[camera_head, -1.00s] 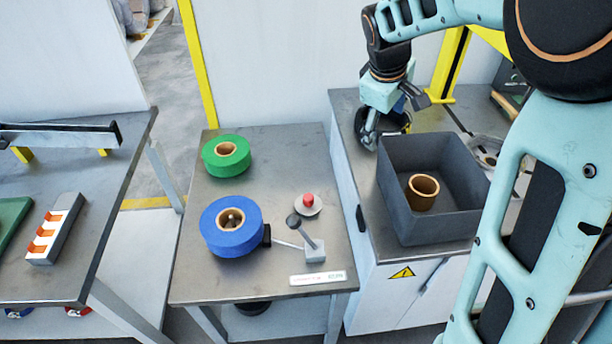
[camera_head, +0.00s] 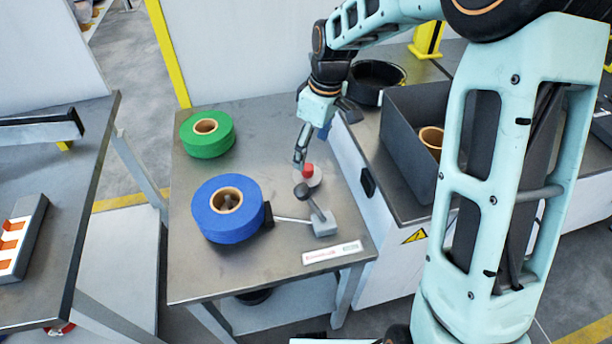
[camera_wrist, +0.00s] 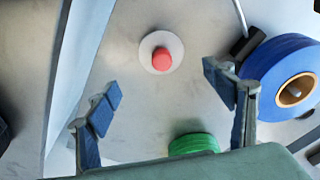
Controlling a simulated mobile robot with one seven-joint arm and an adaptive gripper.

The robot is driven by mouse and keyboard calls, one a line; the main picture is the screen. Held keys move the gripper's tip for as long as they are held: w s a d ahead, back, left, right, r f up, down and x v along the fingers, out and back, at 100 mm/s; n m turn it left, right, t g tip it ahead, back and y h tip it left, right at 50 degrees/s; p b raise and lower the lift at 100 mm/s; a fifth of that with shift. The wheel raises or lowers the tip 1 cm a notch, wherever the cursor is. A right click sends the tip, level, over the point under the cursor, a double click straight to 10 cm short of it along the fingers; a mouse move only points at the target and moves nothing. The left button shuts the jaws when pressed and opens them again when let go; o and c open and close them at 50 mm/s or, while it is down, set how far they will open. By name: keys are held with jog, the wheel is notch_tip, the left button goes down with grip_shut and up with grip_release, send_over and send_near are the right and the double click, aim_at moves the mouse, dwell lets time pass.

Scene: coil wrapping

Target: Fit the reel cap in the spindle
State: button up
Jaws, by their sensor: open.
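The reel cap, a pale disc with a red knob (camera_head: 308,172), lies on the metal table, to the right of the blue reel. It also shows in the wrist view (camera_wrist: 161,58), ahead of and between my fingers. The blue reel (camera_head: 232,222) sits on the table with the spindle (camera_head: 227,201) visible inside its brown core. My gripper (camera_head: 303,150) is above the table just behind the cap, pointing down. In the wrist view its two blue-padded fingers (camera_wrist: 168,96) are wide apart with nothing between them.
A green reel (camera_head: 207,134) stands at the table's back left. A lever with a dark knob (camera_head: 317,214) is fixed close in front of the cap. A grey bin (camera_head: 415,125) with a brown core (camera_head: 431,140) stands on the cabinet to the right. The table's front left is clear.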

aim_at(308, 167)
notch_tip(308, 167, down, 2)
jog(key=shift+w+a+f, duration=0.1)
jog(key=f, duration=0.2)
jog(key=f+b, duration=0.1)
jog(key=f, duration=0.1)
jog(key=shift+a+f, duration=0.1)
jog(key=shift+a, duration=0.2)
jog(key=shift+a+f, duration=0.1)
jog(key=shift+f, duration=0.5)
jog(key=shift+c, duration=0.3)
